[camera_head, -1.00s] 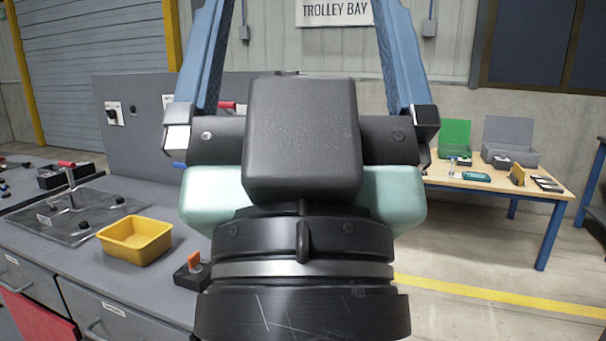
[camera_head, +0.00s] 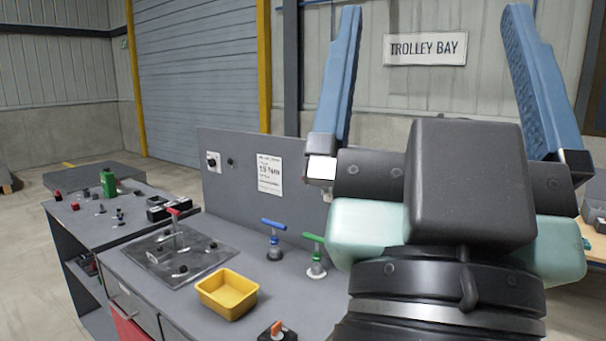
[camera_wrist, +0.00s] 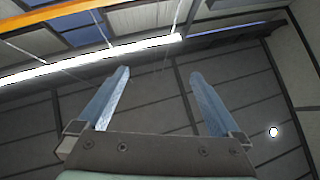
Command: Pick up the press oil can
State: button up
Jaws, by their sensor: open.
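My gripper (camera_head: 433,12) points upward at the right of the head view, its two blue fingers wide apart with nothing between them. In the wrist view my gripper (camera_wrist: 158,74) is also open and empty, facing the ceiling and wall. No thing is clearly marked as the press oil can. A small green can-like object (camera_head: 108,184) stands upright on the far-left bench, well away from my gripper; I cannot tell whether it is the oil can. My arm hides part of the near bench's right side.
The near grey bench (camera_head: 190,300) holds a yellow tray (camera_head: 228,295), a metal plate with a red-handled clamp (camera_head: 178,255), a blue-handled tool (camera_head: 273,238), a green-handled tool (camera_head: 315,257) and an orange-switched box (camera_head: 278,331).

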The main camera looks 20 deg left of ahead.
aim_at(108, 179)
jog(key=u, duration=0.3)
jog(key=i+j+u, duration=1)
jog(key=i, duration=0.2)
jog(key=i+j, duration=0.2)
jog(key=i, duration=0.2)
jog(key=i+j, duration=0.2)
jog(key=i, duration=0.2)
jog(key=i+j, duration=0.15)
jog(key=i, duration=0.25)
